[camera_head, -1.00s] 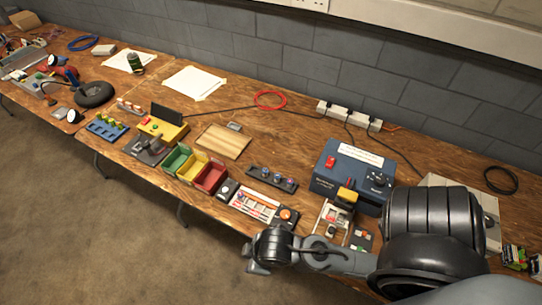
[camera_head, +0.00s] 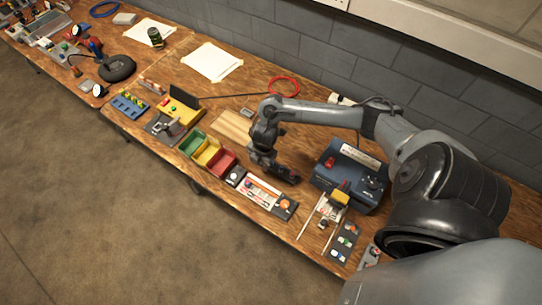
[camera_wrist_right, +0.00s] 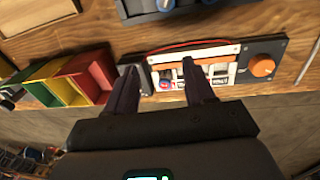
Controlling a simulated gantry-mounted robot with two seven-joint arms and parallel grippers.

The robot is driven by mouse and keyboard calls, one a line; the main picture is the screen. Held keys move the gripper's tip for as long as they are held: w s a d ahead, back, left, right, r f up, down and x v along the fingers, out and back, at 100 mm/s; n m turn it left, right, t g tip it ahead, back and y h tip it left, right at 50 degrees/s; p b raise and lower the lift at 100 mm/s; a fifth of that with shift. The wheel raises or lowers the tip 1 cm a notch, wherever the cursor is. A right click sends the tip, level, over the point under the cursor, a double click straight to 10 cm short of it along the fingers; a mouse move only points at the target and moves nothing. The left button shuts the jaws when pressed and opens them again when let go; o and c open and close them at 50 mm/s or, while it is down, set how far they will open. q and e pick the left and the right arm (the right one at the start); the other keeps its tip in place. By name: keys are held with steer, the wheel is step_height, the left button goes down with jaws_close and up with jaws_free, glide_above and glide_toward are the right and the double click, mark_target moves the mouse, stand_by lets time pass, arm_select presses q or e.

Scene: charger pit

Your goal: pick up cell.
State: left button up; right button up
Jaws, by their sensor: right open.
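My right gripper (camera_head: 265,162) is open and points down over the bench, close to the black rack (camera_head: 289,176), which it partly hides. In the right wrist view the two dark fingers (camera_wrist_right: 160,75) are spread with nothing between their tips. Beyond them lies a tester board (camera_wrist_right: 205,68) with white and orange slots and an orange knob. The rack (camera_wrist_right: 185,10) is at the top edge with blue round tops, possibly cells, cut off by the frame. My left gripper is not in view.
Green, yellow and red bins (camera_head: 208,152) stand left of the tester board (camera_head: 263,191). A blue box (camera_head: 345,175) stands to the right. A wooden board (camera_head: 232,125) lies behind the bins. The bench's front edge is close to the tester board.

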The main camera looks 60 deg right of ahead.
steer(key=shift+g, duration=0.7)
steer(key=d, duration=0.1)
steer(key=s+d+f, duration=0.1)
steer(key=d, duration=0.1)
steer(key=s+d+b, duration=0.1)
steer(key=d, duration=0.1)
steer(key=shift+d+f, duration=0.2)
steer(key=shift+f, duration=0.05)
steer(key=shift+w+d+f+b, duration=0.1)
steer(key=shift+f+b, duration=0.25)
steer(key=shift+f, duration=1.2)
steer(key=shift+w+f+b, duration=0.1)
steer(key=shift+f+b, duration=0.2)
steer(key=shift+f, duration=1.25)
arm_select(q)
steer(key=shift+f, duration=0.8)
arm_select(e)
steer(key=shift+c, duration=0.4)
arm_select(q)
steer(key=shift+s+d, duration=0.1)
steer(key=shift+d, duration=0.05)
arm_select(e)
jaws_close()
